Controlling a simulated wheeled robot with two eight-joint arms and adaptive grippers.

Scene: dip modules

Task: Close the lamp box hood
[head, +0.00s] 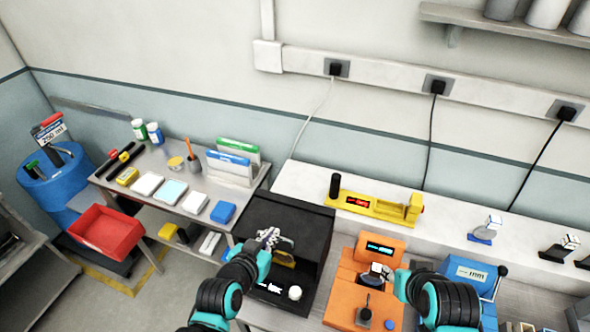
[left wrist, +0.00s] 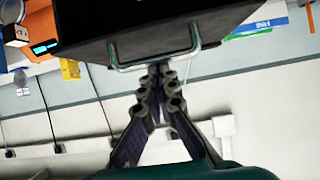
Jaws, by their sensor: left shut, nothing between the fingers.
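The black lamp box (head: 318,250) stands on the bench in the head view. Its hood (head: 290,212) appears raised, with the dark inside and the front panel showing. In the left wrist view the hood's dark face (left wrist: 220,22) fills the top, with a metal bar handle (left wrist: 125,68) along its edge. My left gripper (head: 270,238) is in front of the box opening. In the left wrist view its fingers (left wrist: 162,75) are shut and empty, tips at the handle; I cannot tell whether they touch it. My right gripper (head: 382,272) is by the orange device, its fingers unclear.
The orange device (head: 345,295) stands close to the right of the box. A blue device (head: 468,275) is further right, and a yellow instrument (head: 375,205) is behind. A side table with bottles, trays and a blue box (head: 223,212) is at the left.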

